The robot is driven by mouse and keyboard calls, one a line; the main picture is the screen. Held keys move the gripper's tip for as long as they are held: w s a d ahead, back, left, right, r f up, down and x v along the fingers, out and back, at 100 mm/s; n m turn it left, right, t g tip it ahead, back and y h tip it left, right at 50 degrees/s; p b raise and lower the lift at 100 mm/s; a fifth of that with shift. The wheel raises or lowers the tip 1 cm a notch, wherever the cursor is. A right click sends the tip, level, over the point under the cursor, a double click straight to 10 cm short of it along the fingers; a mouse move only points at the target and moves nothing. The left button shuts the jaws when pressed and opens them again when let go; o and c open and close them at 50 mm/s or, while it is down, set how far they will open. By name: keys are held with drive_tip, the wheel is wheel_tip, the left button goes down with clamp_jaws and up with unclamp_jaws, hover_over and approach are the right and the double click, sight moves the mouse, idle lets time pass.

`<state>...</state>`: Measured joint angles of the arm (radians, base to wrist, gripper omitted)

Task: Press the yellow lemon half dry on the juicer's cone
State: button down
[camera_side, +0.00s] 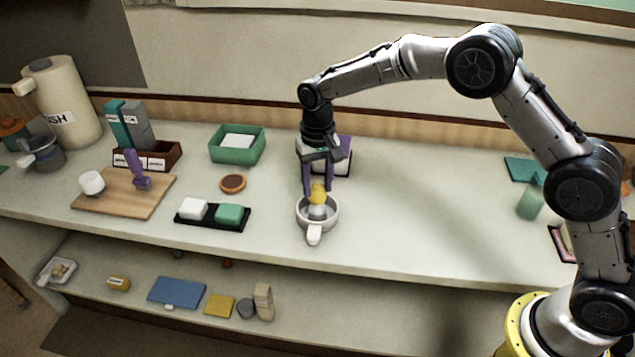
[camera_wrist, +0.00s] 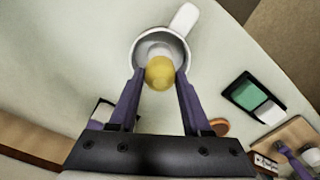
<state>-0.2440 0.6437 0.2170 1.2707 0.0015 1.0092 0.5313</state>
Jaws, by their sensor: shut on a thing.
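The juicer is a white round bowl with a handle pointing toward the front edge of the counter. A pale part of the cone shows beside the lemon. The lemon looks low on the cone, but I cannot tell whether it is pressed against it.
A black tray (camera_side: 213,225) with a white and a green block stands left of the juicer. A brown round dish (camera_side: 232,184) and a green bin (camera_side: 214,150) lie behind it. A white and purple box (camera_side: 345,160) stands behind my gripper. The counter to the right is mostly clear.

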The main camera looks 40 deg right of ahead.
sight(317, 186)
drive_tip(key=shift+f, duration=0.6)
idle(1.0)
drive_tip(key=shift+s+f, duration=0.2)
drive_tip(key=shift+f, duration=0.1)
idle(2.3)
drive_tip(key=shift+w+r, duration=0.15)
drive_tip(key=shift+r, duration=0.45)
drive_tip(key=shift+r, duration=0.5)
drive_tip(key=shift+r, duration=0.1)
drive_tip(key=shift+w+r, duration=0.1)
drive_tip(key=shift+r, duration=2.05)
